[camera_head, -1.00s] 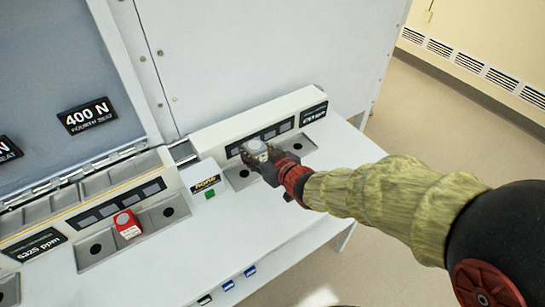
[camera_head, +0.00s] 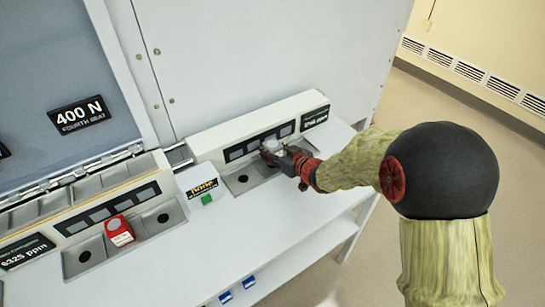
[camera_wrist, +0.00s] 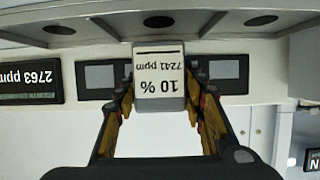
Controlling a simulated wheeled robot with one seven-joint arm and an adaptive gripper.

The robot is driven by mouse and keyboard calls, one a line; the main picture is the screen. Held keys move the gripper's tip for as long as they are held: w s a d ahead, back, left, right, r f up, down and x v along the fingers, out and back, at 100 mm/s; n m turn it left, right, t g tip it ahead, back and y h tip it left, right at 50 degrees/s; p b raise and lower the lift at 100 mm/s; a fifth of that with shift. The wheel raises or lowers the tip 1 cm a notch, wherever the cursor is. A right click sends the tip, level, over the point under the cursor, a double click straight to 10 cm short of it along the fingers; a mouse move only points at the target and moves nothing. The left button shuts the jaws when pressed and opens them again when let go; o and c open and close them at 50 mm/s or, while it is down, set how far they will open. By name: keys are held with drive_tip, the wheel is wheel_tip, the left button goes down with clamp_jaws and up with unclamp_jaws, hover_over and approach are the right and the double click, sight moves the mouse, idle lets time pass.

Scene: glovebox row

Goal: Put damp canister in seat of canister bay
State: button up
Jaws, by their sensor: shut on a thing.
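My gripper (camera_head: 277,156) is shut on a grey canister (camera_head: 276,148) above the right-hand bay (camera_head: 285,107). In the wrist view my gripper (camera_wrist: 160,105) has the canister (camera_wrist: 159,80) between its fingers, with a light label reading "10 %" and "7241 ppm", upside down. The wrist view shows several round seats (camera_wrist: 159,21) in the bay's ledge; the canister lines up in the picture with the middle one. Whether it touches the ledge cannot be told. In the head view one empty seat (camera_head: 243,179) shows left of my gripper; my gripper hides part of the ledge.
A red canister (camera_head: 119,231) stands in the left-hand bay between dark seats. A small white box (camera_head: 200,184) with a green button sits between the bays. The bay's display (camera_wrist: 29,82) reads "2763 ppm". The bench top (camera_head: 190,255) in front is clear.

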drive_tip(key=shift+f, duration=1.1)
drive_tip(key=shift+f+b, duration=0.2)
drive_tip(key=shift+b, duration=0.1)
drive_tip(key=o, duration=1.2)
